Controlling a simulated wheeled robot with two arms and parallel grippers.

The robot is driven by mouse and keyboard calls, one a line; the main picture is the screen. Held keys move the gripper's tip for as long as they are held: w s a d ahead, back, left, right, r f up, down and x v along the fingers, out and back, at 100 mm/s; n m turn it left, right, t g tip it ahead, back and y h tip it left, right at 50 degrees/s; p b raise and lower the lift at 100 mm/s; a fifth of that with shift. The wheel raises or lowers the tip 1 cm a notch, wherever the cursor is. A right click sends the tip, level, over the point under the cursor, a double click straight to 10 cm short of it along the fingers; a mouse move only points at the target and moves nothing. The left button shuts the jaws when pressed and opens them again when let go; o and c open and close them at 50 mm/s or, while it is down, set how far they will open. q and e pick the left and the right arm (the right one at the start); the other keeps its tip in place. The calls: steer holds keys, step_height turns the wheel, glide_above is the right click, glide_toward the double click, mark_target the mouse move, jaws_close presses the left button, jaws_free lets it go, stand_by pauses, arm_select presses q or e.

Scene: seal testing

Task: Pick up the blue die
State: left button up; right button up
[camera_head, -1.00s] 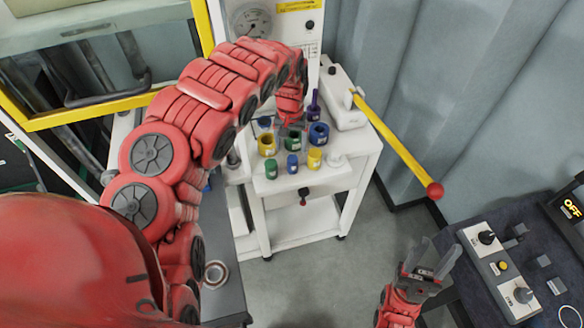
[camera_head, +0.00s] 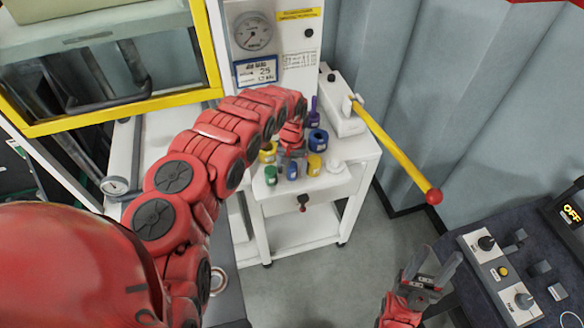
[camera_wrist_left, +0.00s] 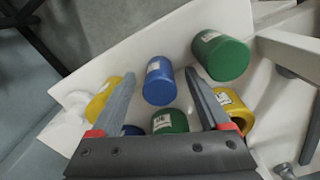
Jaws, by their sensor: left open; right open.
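A small blue die (camera_head: 292,171), a cylinder with a pale label, stands in the front row on the white cart. In the left wrist view the blue die (camera_wrist_left: 159,82) shows between the tips of my left gripper (camera_wrist_left: 161,76), which is open and empty. In the head view my left gripper (camera_head: 291,153) is over the dies, partly hidden by its own arm. A larger blue ring-shaped die (camera_head: 317,140) stands farther back right. My right gripper (camera_head: 437,264) is open and empty near the dark bench at right.
Beside the small blue die are a green die (camera_head: 271,175) and a yellow die (camera_head: 314,164). Another yellow die (camera_head: 267,152) stands behind. A yellow lever (camera_head: 395,150) with a red knob reaches out right of the cart. A control box (camera_head: 500,275) sits on the bench.

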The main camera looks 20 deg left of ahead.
arm_select(q)
steer(key=shift+c, duration=0.2)
jaws_close()
steer(key=shift+w, duration=0.1)
stand_by(0.5)
